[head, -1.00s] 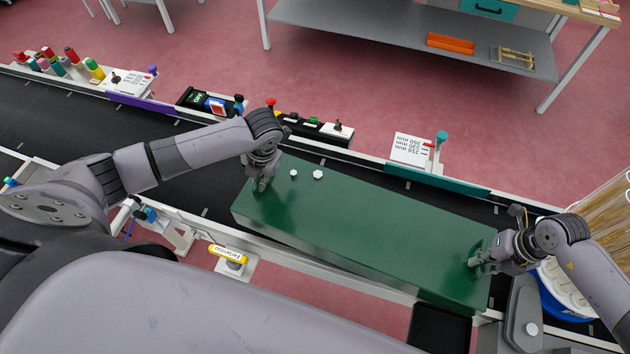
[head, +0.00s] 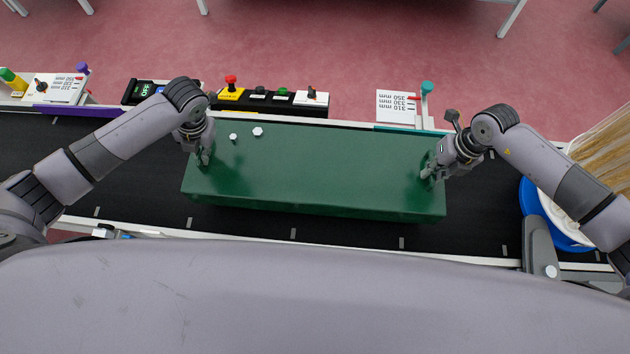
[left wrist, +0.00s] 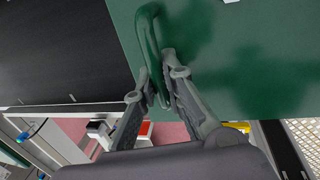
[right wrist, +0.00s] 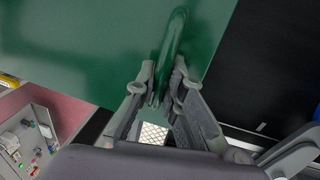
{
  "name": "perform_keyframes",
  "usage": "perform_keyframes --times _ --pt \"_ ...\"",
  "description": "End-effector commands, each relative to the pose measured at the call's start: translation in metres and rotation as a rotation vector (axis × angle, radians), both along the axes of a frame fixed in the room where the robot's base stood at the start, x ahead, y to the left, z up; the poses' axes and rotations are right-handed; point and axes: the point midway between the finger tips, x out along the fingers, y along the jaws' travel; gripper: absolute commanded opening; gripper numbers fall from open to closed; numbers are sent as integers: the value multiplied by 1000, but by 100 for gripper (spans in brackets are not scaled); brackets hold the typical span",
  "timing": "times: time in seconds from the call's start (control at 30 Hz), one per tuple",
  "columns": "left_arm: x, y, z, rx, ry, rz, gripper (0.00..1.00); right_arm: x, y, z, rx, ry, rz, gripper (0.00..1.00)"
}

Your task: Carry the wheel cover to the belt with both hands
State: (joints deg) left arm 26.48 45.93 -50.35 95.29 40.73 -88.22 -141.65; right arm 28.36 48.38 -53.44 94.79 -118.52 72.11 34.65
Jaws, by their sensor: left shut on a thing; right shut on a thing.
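The wheel cover (head: 310,170) is a long dark green box with two white knobs on top near its left end. In the head view it lies lengthwise over the black belt (head: 120,190); whether it touches the belt I cannot tell. My left gripper (head: 204,158) is shut on a green handle (left wrist: 150,45) at the cover's left end. My right gripper (head: 430,172) is shut on a matching handle (right wrist: 174,45) at the right end. Both wrist views show the fingers on either side of the handles.
A black control box (head: 270,100) with a red button stands behind the belt. A white scale card (head: 398,105) and a teal-topped post (head: 427,88) stand to its right. A blue tub (head: 530,205) is at the right.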

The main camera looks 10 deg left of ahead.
Motion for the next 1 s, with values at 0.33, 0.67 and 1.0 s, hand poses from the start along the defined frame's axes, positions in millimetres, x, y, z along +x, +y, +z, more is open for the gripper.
perform_keyframes --times 0.33,0.67,1.0 --pt "1 0 -4 -1 -3 -1 0 1 2 -3 4 -2 1 0" --pt "1 0 -18 -1 -3 -1 0 1 2 -18 4 -3 1 0" --pt "1 0 -35 -1 -3 -1 0 1 2 -35 4 -3 1 0"
